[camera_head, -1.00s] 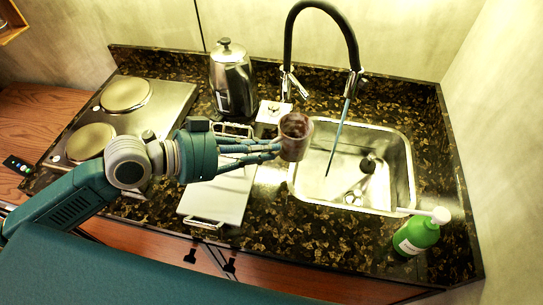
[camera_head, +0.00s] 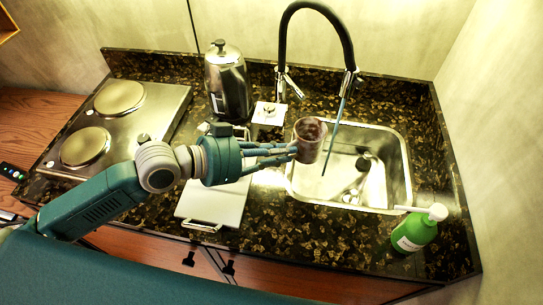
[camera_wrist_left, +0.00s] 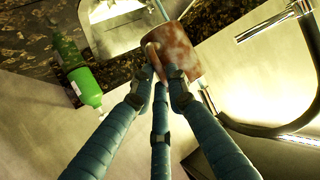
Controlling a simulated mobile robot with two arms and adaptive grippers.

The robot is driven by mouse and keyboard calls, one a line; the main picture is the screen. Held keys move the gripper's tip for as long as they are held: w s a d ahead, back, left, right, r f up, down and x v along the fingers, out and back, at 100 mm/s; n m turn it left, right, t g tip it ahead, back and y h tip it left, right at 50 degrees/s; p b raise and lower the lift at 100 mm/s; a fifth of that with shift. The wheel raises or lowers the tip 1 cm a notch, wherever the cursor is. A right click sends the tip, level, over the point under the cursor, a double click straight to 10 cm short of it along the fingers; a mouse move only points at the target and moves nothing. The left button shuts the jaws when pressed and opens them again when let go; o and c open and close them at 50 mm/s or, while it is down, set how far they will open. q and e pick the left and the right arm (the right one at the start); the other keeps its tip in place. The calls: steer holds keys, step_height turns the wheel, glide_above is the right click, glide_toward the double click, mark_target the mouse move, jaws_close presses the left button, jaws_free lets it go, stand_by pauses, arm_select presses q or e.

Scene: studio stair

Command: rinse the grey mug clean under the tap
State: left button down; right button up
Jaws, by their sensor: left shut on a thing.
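The grey mug (camera_head: 309,141) has brownish stains over its outside. My left gripper (camera_head: 292,152) is shut on it and holds it over the left part of the sink (camera_head: 408,190). The mug is close to upright, and its open top shows in the head view. In the left wrist view the fingers (camera_wrist_left: 160,80) close on the stained mug (camera_wrist_left: 178,50). The black tap (camera_head: 346,40) arches over the sink. A thin blue water stream (camera_head: 335,138) runs from its spout, just right of the mug. My right gripper is not in view.
A green soap bottle (camera_head: 412,235) stands at the sink's front right. A metal kettle (camera_head: 228,85) stands behind a white tray (camera_head: 215,203). A two-plate hob (camera_head: 150,100) is at the left. The sink's right side is free.

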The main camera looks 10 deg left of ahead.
mark_target(297, 145)
arm_select(q)
steer(key=shift+w+d+f, duration=0.2)
steer(key=shift+w+d, duration=0.7)
steer(key=shift+w, duration=0.15)
steer(key=shift+w+d+f+b, duration=0.15)
steer(key=shift+w+d+b, duration=0.25)
steer(key=shift+w, duration=0.25)
steer(key=shift+w+d+f, duration=0.1)
steer(key=shift+w+d, duration=0.5)
steer(key=shift+w, duration=0.05)
steer(key=shift+w+d+f, duration=0.3)
steer(key=shift+w+d, duration=0.45)
steer(key=shift+w, duration=0.2)
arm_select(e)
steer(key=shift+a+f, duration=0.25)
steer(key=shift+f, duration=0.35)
arm_select(q)
steer(key=shift+s+d, duration=0.1)
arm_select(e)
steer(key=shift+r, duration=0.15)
arm_select(q)
steer(key=shift+s+d+r+p, duration=0.1)
steer(key=shift+s+d+p, duration=0.1)
steer(key=shift+p, duration=0.1)
steer(key=shift+s+d, duration=0.15)
steer(key=shift+d, duration=0.05)
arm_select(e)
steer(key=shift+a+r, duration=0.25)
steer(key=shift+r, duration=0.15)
